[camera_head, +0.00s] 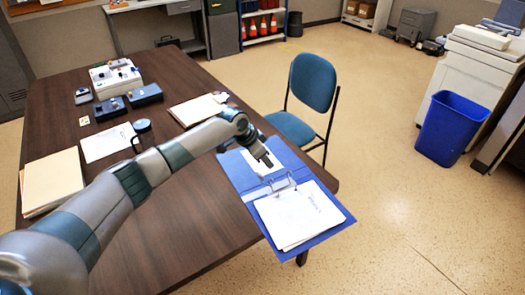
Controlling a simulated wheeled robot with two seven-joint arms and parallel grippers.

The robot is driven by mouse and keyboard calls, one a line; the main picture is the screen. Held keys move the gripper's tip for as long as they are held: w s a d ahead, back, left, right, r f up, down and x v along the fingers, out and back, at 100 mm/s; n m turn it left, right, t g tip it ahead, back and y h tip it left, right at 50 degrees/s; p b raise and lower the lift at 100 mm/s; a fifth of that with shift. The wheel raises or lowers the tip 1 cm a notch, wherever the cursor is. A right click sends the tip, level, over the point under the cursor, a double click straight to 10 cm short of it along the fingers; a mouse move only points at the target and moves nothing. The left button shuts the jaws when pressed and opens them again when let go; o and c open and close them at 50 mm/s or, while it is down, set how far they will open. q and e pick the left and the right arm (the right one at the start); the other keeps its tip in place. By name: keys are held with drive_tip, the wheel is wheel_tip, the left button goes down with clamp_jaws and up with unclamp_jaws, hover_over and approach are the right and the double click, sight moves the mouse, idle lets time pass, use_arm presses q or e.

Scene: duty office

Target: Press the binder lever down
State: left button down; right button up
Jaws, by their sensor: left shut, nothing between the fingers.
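An open blue binder (240,175) lies at the right edge of the dark wooden table, partly overhanging it. White papers (297,215) lie on its near half, and a white sheet lies on its far half. A metal ring mechanism with its lever (279,184) sits between the halves; the lever's exact position is too small to tell. My left gripper (267,162) is shut and empty, pointing down over the far half, just beyond the metal mechanism. I cannot tell whether it touches anything. My right gripper is not in view.
The table (190,215) also holds folders (52,180), a clipboard sheet (107,143), dark boxes (145,95) and a white device (115,77). A blue chair (312,82) stands close behind the binder. A blue bin (452,128) stands at right; floor between is clear.

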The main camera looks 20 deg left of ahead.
sight(259, 174)
use_arm(q)
drive_tip(key=shift+s+a+f+p, duration=0.6)
drive_tip(key=shift+s+a+f, duration=0.4)
drive_tip(key=shift+a+f, duration=0.1)
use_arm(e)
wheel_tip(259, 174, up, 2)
use_arm(q)
drive_tip(key=shift+a, duration=0.1)
use_arm(e)
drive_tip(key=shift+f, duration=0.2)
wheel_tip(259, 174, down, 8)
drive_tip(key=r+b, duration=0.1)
drive_tip(key=b, duration=0.7)
use_arm(q)
drive_tip(key=s+a+f+t+h+b, duration=0.2)
drive_tip(key=s+a+f+t+h, duration=0.1)
drive_tip(key=shift+s+a+f+t+h, duration=0.15)
drive_tip(key=shift+s+f+t+h, duration=0.15)
drive_tip(key=shift+s+t+h, duration=0.1)
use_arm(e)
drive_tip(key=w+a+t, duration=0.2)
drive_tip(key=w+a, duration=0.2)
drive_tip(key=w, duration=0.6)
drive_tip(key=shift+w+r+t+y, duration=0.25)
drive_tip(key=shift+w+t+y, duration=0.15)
use_arm(q)
drive_tip(key=shift+w, duration=0.1)
